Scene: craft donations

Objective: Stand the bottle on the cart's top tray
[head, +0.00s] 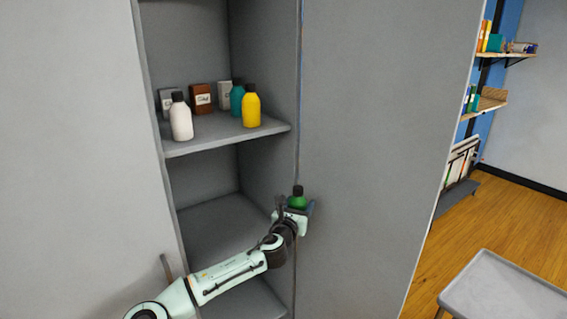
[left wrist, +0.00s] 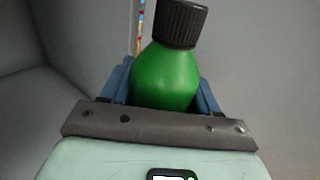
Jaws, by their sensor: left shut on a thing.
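A green bottle with a black cap (head: 298,199) is held upright in my left gripper (head: 294,212), in front of the cabinet's right side. In the left wrist view the green bottle (left wrist: 166,75) sits between the blue fingers of the left gripper (left wrist: 166,95), which is shut on it. The bottle's lower part is hidden by the gripper. A grey tray (head: 500,290), likely the cart's top, shows at the lower right, apart from the bottle; its visible top is bare. My right gripper is not in view.
An open grey cabinet holds a shelf (head: 225,133) with a white bottle (head: 181,118), a yellow bottle (head: 251,107), a teal bottle (head: 237,100) and small boxes. A large grey door panel (head: 370,150) stands right of the opening. Wooden floor (head: 460,235) is clear before the tray.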

